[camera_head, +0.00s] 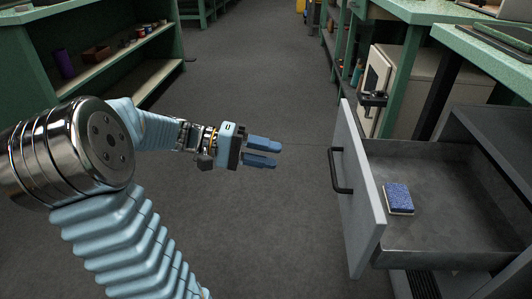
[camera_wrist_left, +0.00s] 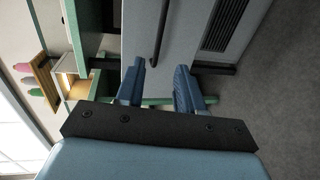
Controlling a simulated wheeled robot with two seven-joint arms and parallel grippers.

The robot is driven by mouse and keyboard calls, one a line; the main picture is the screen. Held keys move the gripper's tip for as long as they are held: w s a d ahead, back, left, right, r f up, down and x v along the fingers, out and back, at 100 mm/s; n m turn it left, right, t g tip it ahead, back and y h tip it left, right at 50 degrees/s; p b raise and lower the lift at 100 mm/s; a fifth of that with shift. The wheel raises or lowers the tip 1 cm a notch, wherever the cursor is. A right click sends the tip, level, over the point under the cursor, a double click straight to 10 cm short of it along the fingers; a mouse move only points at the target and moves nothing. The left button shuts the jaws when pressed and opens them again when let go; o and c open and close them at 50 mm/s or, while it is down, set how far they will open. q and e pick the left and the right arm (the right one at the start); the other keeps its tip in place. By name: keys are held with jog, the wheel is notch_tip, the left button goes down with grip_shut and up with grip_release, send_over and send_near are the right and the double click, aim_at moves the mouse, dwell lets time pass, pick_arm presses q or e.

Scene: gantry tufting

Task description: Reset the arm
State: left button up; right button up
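My left arm comes in from the left in the head view, and its left gripper (camera_head: 263,152) hangs over bare floor, left of the open drawer. Its two blue fingers are apart with nothing between them. In the left wrist view the gripper (camera_wrist_left: 160,85) also shows its fingers apart and empty, with a grey cabinet front and dark bar handle beyond them. My right gripper is not in view.
A grey drawer (camera_head: 430,240) stands pulled out at the right, with a black handle (camera_head: 340,170) on its front. A blue and white sponge-like block (camera_head: 398,198) lies inside. Green shelving (camera_head: 30,70) stands at left. The floor between is clear.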

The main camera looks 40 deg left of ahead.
pick_arm(q)
jog(key=shift+f, duration=0.1)
jog(key=d+f+g+y+p, duration=0.2)
jog(key=d+f+g, duration=0.25)
jog(key=f, duration=0.75)
jog(key=d+f+g+y+p, duration=0.3)
jog(key=d+f+g, duration=0.15)
jog(key=f, duration=0.65)
jog(key=s+d+f+m+y+p, duration=0.1)
jog(key=s+d+f+m, duration=0.1)
jog(key=d+f, duration=0.4)
jog(key=s+d+f+m+y+p, duration=0.2)
jog(key=s+d+f+m, duration=0.1)
jog(key=d+f, duration=0.4)
jog(key=shift+s+d+f+t+p, duration=0.15)
jog(key=shift+s+d+t+p, duration=0.15)
jog(key=shift+s+d, duration=0.25)
jog(key=shift+w, duration=0.15)
